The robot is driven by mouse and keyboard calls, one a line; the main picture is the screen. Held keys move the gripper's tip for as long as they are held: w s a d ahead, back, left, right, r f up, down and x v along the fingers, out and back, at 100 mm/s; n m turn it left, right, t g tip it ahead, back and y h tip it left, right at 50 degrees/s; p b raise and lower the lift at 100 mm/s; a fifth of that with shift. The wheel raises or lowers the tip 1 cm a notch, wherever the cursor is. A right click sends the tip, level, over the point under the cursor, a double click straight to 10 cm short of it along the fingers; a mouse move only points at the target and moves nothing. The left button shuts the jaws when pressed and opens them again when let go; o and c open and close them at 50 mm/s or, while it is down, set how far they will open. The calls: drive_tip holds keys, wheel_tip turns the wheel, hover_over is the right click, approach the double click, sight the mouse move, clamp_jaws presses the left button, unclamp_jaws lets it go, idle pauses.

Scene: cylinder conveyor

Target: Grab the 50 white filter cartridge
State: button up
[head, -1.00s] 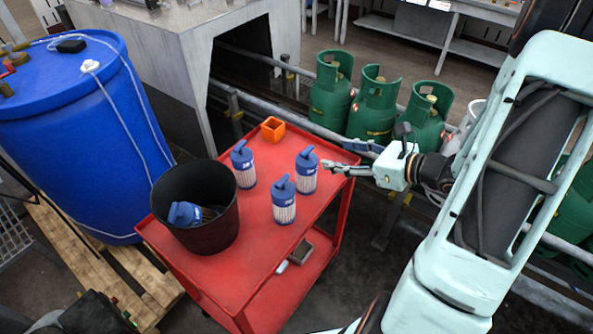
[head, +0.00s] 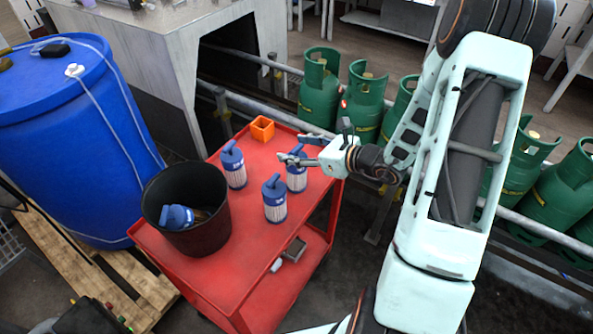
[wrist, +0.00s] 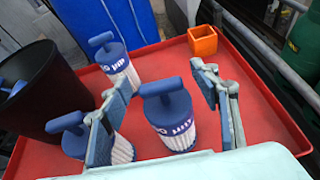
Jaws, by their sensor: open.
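Three upright filter cartridges with blue tops and white ribbed bodies stand on the red cart (head: 215,262): one at the back left (head: 233,166), one in front (head: 275,200), one at the right (head: 297,172). My gripper (head: 300,150) is open at the top of the right cartridge, pointing left. In the wrist view, that cartridge (wrist: 168,115) appears between the two open fingers, with none of it visibly clamped. The other two show in the wrist view at the left (wrist: 75,138) and behind (wrist: 112,58). The number 50 cannot be read on any.
A black bucket (head: 205,230) on the cart's left holds another blue-topped cartridge (head: 176,216). An orange open box (head: 262,128) sits at the cart's back edge. Green gas cylinders (head: 366,100) and a rail stand behind. A blue barrel (head: 75,140) is at the left.

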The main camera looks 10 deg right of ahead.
drive_tip(key=shift+c, duration=0.4)
clamp_jaws()
drive_tip(key=shift+r, duration=0.2)
